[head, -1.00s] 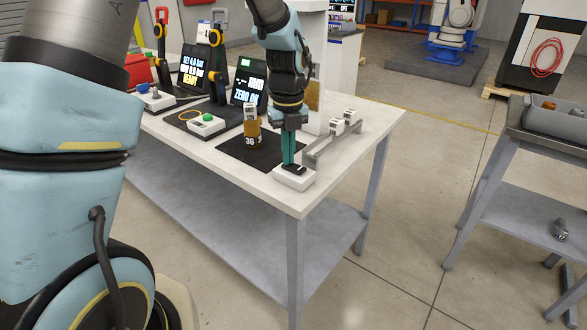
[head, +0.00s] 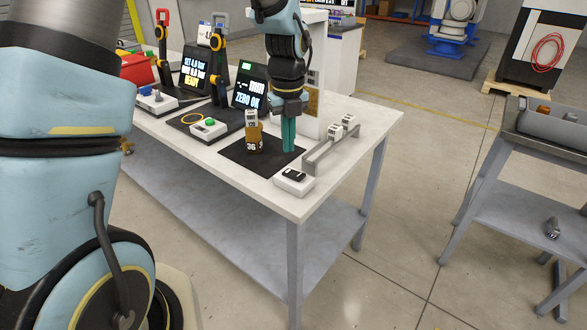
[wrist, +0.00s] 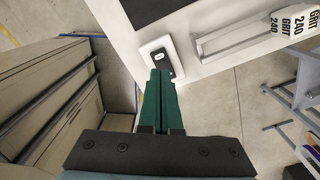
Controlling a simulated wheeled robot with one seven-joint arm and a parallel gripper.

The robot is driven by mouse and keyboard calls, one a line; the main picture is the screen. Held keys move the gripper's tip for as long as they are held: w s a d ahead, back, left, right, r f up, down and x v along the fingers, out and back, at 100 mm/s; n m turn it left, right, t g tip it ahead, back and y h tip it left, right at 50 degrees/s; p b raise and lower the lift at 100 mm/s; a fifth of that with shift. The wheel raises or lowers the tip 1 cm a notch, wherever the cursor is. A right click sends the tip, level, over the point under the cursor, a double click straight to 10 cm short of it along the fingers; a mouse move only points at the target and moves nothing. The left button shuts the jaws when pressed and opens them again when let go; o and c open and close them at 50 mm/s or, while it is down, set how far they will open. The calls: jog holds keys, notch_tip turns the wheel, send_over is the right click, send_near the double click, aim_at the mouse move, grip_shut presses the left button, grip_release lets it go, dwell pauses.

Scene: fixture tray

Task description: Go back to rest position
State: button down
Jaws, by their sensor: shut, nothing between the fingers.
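My gripper (head: 289,148) is shut, its green fingers pointing down and pressed together with nothing between them. In the head view it hangs over the right part of the black mat (head: 232,151), behind a white box with a black rocker switch (head: 294,181) at the table's front corner. In the wrist view the shut fingers (wrist: 160,78) reach up toward the same switch box (wrist: 161,58), apart from it as far as I can tell.
A grey rail (head: 325,150) with white blocks lies to the right. Displays and a green-button box (head: 209,128) stand at the left. A second bench (head: 535,155) is far right.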

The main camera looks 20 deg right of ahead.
jog(key=shift+r, duration=0.55)
